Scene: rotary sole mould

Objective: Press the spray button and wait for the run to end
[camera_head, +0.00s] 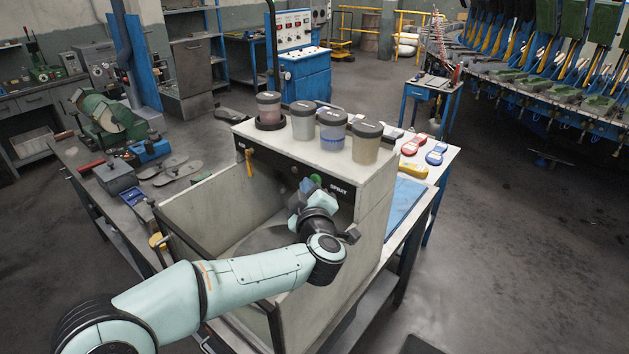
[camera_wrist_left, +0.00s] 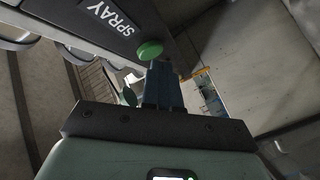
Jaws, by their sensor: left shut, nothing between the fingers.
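The green spray button (camera_head: 316,179) is on the dark front panel of the grey spray booth (camera_head: 375,208), beside the white SPRAY label (camera_head: 338,190). In the left wrist view the round green button (camera_wrist_left: 149,50) shows just past the fingertips, with the SPRAY label (camera_wrist_left: 110,17) above left. My left gripper (camera_head: 303,193) is shut and empty, its tips right by the button. In the left wrist view the blue-grey fingers (camera_wrist_left: 162,80) partly overlap the button's lower edge; I cannot tell whether they touch it. My right gripper is out of view.
Several lidded jars (camera_head: 333,130) stand on the booth top. Grey soles (camera_head: 178,172) and tools lie on the bench at left. Open floor is at right.

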